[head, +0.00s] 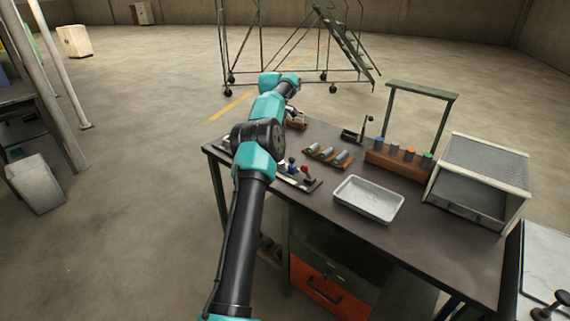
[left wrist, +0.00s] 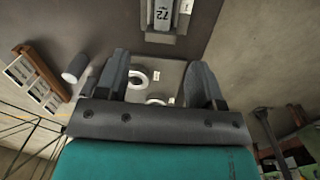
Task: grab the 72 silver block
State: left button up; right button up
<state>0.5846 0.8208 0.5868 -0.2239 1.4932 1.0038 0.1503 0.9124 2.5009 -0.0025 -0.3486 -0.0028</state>
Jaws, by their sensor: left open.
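The silver block marked 72 (left wrist: 163,14) shows at the top edge of the left wrist view, partly cut off by the frame. It lies in a grey holder on the dark table top. My left gripper (left wrist: 160,68) is open, its two fingers apart with nothing held between them. The block lies beyond the fingertips in that view, apart from them. In the head view my left gripper (head: 292,112) is over the far left part of the table, mostly hidden by its own arm. I cannot make out the 72 block there. My right gripper is not in view.
On the table (head: 430,240) are a metal tray (head: 347,203), a wooden tray of cylinders (head: 315,158), a rack of coloured-top cylinders (head: 385,163), a mesh-topped box (head: 490,160) and a red-knobbed panel (head: 312,184). A grey frame (head: 420,88) stands behind.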

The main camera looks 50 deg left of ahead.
pick_arm(q)
jog(key=shift+d+r+n+g, duration=0.1)
jog(key=shift+r+n+g, duration=0.2)
jog(key=shift+r+n, duration=0.5)
notch_tip(320, 180, down, 12)
jog(key=shift+w+f, duration=0.1)
jog(key=shift+f, duration=0.1)
dwell(0.3)
jog(key=shift+w+f, duration=0.15)
jog(key=shift+f, duration=2.35)
jog(key=shift+r, duration=0.1)
grip_shut()
